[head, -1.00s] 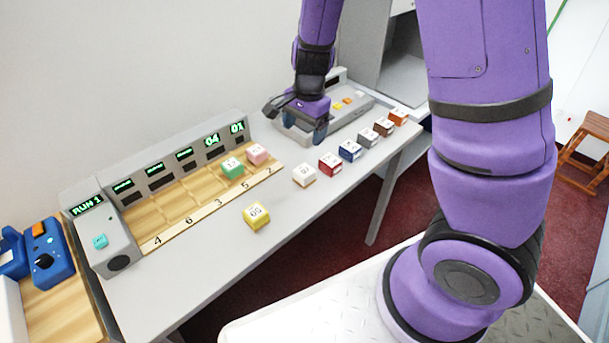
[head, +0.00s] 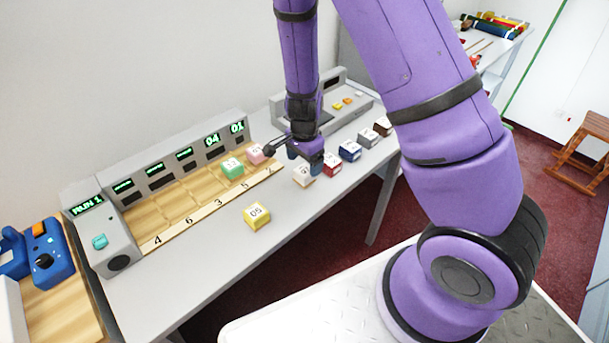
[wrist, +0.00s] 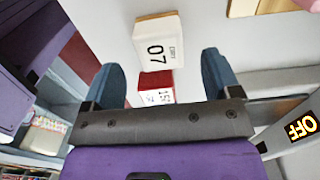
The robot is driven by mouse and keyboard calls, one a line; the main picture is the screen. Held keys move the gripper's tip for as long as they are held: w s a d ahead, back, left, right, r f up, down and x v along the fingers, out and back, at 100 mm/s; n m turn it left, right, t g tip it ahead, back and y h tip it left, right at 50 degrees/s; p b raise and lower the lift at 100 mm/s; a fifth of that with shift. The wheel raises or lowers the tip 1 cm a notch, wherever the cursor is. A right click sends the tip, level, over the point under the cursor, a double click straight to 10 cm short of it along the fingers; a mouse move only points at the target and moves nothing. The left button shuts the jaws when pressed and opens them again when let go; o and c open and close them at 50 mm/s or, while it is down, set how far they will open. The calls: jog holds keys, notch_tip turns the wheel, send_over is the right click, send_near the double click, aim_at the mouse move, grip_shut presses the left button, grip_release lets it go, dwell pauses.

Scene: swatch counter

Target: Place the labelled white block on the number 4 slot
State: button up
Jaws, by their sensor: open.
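The white block (head: 301,178) stands on the grey counter, right of the slot board, partly covered by my gripper in the head view. In the wrist view the white block (wrist: 158,42) shows the label 07 and lies just beyond the fingertips. My gripper (head: 305,162) is open and empty above and behind the white block; its blue fingers (wrist: 162,78) are spread apart in the wrist view. The number 4 slot (head: 144,219) is the leftmost on the wooden board and is empty. Green (head: 231,168) and pink (head: 256,154) blocks sit in the slots at the board's right end.
A yellow block (head: 256,216) stands in front of the board. Red (head: 331,165), blue (head: 350,150), grey (head: 368,138) and brown (head: 383,127) blocks line the counter's right side. A grey device (head: 355,92) stands behind them. The counter's front left is clear.

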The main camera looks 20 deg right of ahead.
aim_at(305, 170)
jog(key=shift+f, duration=2.15)
jog(key=c, duration=1.1)
jog(key=shift+r, duration=0.1)
